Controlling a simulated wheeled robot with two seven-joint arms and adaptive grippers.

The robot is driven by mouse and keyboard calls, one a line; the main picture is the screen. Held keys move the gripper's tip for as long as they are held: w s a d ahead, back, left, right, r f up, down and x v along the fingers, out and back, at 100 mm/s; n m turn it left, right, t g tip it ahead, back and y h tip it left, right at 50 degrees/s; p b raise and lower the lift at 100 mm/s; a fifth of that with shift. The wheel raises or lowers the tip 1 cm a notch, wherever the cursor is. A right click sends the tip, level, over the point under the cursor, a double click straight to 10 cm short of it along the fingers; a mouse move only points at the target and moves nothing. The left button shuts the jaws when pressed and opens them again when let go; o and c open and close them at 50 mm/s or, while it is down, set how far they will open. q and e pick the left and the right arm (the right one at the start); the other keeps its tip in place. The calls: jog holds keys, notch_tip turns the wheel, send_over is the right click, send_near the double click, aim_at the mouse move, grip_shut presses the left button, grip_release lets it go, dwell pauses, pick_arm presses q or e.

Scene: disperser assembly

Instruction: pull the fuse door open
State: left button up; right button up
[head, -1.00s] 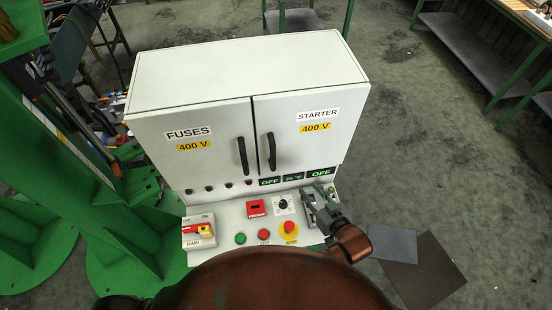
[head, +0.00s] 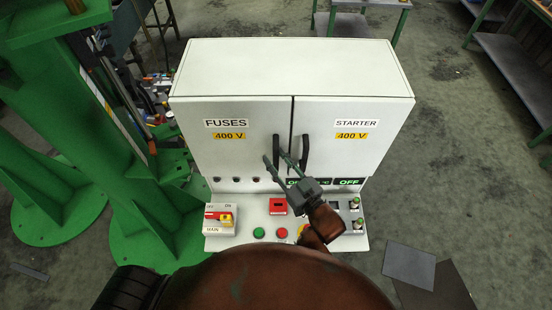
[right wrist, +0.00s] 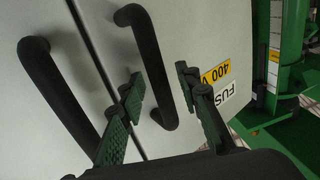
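The fuse door (head: 235,155), labelled FUSES 400 V, is the left door of a white cabinet and looks shut. Its black bar handle (head: 276,148) stands near the door's inner edge. My right gripper (head: 277,160) is open at the lower part of this handle. In the right wrist view the open fingers (right wrist: 160,105) lie on either side of the lower end of the fuse handle (right wrist: 150,65), with gaps to both sides. Whether the fingertips reach around the bar is hard to tell. My left gripper is not in view.
The starter door (head: 352,155) with its own black handle (head: 305,150) is close on the right. A sloped control panel (head: 250,243) with buttons and a red-yellow main switch (head: 220,218) juts out below. A green steel frame (head: 110,150) stands at the left.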

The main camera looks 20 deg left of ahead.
jog(key=shift+w+a, duration=0.1)
jog(key=shift+a, duration=0.05)
jog(key=shift+c, duration=0.3)
grip_shut()
dwell(0.4)
